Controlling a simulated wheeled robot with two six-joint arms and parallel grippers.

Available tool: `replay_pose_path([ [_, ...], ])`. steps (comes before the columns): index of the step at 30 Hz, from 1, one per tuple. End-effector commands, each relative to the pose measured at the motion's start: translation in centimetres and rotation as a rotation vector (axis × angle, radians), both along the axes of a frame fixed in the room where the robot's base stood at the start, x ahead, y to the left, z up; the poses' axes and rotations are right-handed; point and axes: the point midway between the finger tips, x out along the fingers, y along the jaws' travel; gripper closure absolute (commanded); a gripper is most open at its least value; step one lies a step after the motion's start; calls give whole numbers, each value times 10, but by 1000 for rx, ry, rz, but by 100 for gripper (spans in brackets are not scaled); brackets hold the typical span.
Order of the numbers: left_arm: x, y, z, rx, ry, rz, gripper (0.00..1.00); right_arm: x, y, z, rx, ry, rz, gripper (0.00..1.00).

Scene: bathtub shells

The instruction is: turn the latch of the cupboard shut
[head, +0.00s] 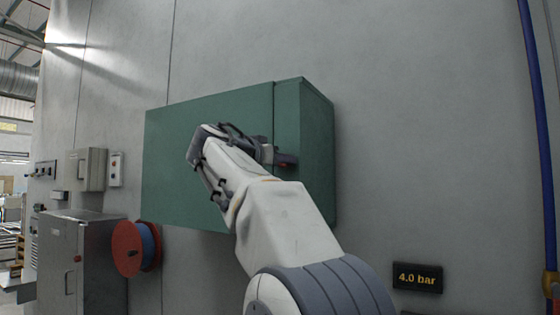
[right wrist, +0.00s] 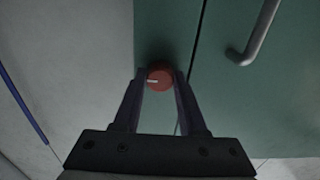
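The green cupboard (head: 222,135) hangs on the grey wall; its door looks closed. Its latch is a round red knob (right wrist: 159,78) with a white mark, lying about level and toward the left in the right wrist view. In the head view only a little of the red latch (head: 288,160) shows beside my gripper. My right gripper (head: 274,155) is at the latch. In the right wrist view its two fingers lie on either side of the knob, with no clear gap, so it appears shut on it. My left gripper is out of view.
A curved metal handle (right wrist: 259,36) is on the door near the latch. A red and blue reel (head: 137,248) is below the cupboard at the left, with grey boxes (head: 84,169) beyond. A "4.0 bar" sign (head: 417,277) and a blue pipe (head: 538,110) are at the right.

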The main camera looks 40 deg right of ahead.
Motion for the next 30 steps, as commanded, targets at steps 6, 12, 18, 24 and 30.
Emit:
replay_pose_path([
  [6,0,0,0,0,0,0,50,0,0,0,-10,24,0,100],
  [12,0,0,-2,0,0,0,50,0,0,0,-45,109,0,100],
  [18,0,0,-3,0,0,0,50,0,0,0,-107,256,0,100],
  [24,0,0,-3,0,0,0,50,0,0,1,-181,433,0,100],
  [30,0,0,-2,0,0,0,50,0,0,1,-253,608,0,100],
])
